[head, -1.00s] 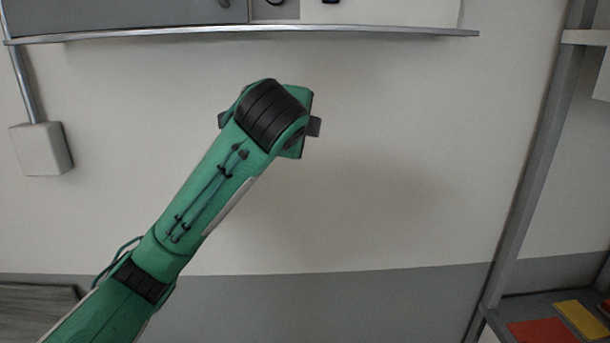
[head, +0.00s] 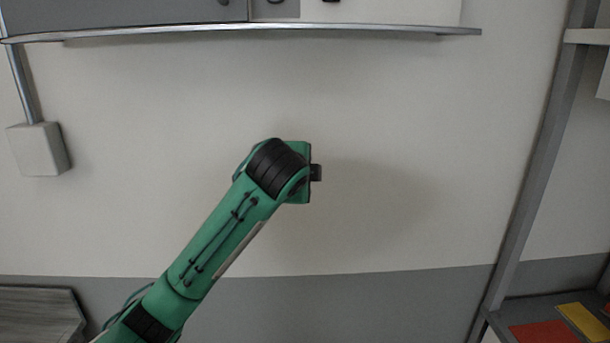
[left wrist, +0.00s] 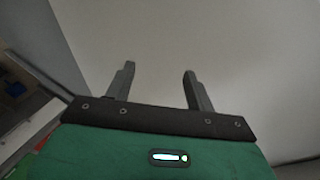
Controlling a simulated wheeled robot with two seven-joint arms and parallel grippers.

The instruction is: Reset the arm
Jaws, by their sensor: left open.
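My left arm is green with black joint bands and comes in from the lower left in the head view. Its left gripper (head: 316,172) is at the far end, mostly hidden behind the wrist, with a dark tip showing at the right. In the left wrist view the left gripper (left wrist: 159,84) shows two grey fingers standing well apart with nothing between them. It is open and empty, facing the pale wall. My right gripper is not in view.
A metal-edged shelf (head: 270,32) runs across the top. A white wall box (head: 38,149) hangs at the left. A grey post (head: 530,170) stands at the right, beside a low shelf with red (head: 544,332) and yellow (head: 584,322) pieces. The wall space between is clear.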

